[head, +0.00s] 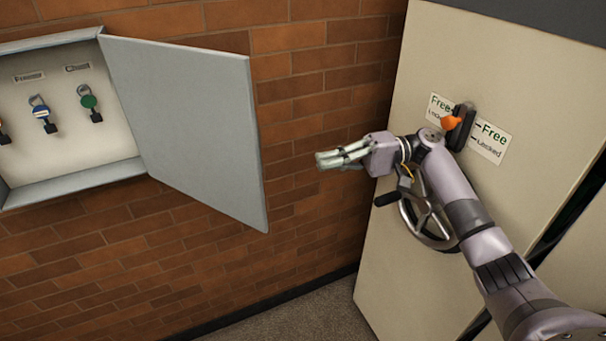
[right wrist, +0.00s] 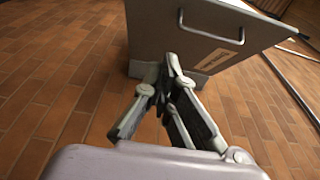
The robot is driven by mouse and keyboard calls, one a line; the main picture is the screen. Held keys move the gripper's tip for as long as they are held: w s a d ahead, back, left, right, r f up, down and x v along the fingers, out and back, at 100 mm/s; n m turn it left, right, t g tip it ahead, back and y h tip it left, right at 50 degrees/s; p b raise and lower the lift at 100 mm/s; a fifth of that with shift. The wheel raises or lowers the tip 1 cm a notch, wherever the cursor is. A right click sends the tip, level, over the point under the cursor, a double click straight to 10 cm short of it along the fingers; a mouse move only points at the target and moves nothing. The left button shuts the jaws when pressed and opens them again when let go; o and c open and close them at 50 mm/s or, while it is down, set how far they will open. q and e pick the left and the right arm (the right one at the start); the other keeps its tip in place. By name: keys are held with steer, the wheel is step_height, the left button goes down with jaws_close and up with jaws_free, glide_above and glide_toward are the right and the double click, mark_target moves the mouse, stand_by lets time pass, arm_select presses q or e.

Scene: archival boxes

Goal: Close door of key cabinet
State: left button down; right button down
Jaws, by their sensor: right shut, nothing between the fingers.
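The key cabinet (head: 75,183) is a shallow grey box on the brick wall at the left of the head view. Its door (head: 187,120) stands wide open, hinged on the cabinet's right side and swung out to the right. My right gripper (head: 322,160) is shut and empty, to the right of the door's free edge and apart from it in the picture. In the right wrist view my gripper (right wrist: 168,75) points at a grey panel (right wrist: 172,30) with a bar handle and a label, apparently the door's outer face. I cannot tell whether they touch. My left gripper is not in view.
Keys with coloured tags (head: 88,100) hang inside the cabinet. A tall beige cabinet (head: 395,270) with a handwheel (head: 430,220), a black latch and Free/Locked labels stands at the right, behind my right arm. Bare brick wall (head: 300,80) lies between the two.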

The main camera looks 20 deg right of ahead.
steer(key=s+a+p, duration=0.1)
steer(key=a+p, duration=0.5)
steer(key=a, duration=0.7)
steer(key=shift+a+r, duration=0.15)
steer(key=shift+a, duration=0.2)
steer(key=shift+a, duration=0.15)
